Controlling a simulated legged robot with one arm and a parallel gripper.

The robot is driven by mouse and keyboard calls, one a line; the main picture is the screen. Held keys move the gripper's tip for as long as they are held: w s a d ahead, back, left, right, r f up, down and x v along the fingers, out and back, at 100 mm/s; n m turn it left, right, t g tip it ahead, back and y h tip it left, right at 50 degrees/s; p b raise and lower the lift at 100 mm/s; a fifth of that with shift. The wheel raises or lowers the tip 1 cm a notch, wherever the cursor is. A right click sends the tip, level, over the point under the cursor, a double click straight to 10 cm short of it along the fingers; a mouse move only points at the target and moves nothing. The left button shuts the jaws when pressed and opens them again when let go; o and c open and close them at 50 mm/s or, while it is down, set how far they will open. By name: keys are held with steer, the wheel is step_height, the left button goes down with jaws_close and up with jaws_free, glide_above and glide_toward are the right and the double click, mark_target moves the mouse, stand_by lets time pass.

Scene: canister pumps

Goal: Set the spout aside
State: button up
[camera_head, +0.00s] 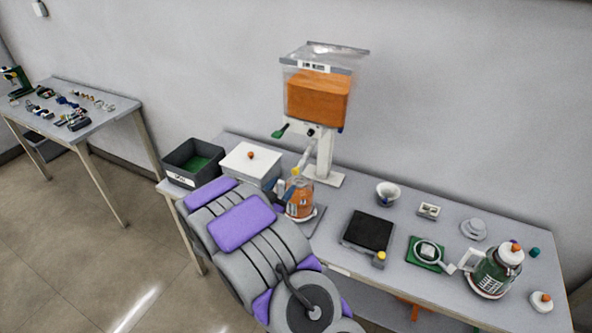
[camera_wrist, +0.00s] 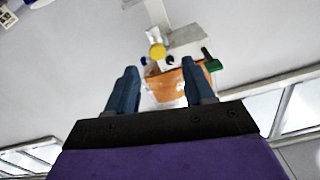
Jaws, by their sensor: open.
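The dispenser's pale spout (camera_head: 307,157) slants down from the white stand, with a yellow tip (camera_head: 296,171) just above an orange-filled bottle (camera_head: 299,200). In the wrist view, a yellow round part (camera_wrist: 157,51), apparently that tip, shows just beyond the fingers. My gripper (camera_wrist: 158,92) is open, its two blue fingers apart with nothing held between them. In the head view my gripper (camera_head: 281,190) is at the left side of the bottle, mostly hidden by my arm. How far its fingers are from the spout is hard to tell.
The tank (camera_head: 318,96) holds orange liquid above the stand, with a green handle (camera_head: 280,132) at its lower left. A white box (camera_head: 250,160) and a dark bin (camera_head: 187,163) stand left. A black plate (camera_head: 369,230) and green canister (camera_head: 494,270) stand right.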

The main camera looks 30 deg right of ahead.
mark_target(298, 166)
steer(key=b+x, duration=0.1)
steer(key=x, duration=0.9)
steer(key=shift+s+d+f, duration=0.1)
steer(key=shift+s+d, duration=0.05)
steer(key=shift+s, duration=0.1)
steer(key=shift+w+d+b, duration=0.2)
steer(key=shift+w+b, duration=0.15)
steer(key=shift+w, duration=0.05)
steer(key=shift+d, duration=0.15)
jaws_close()
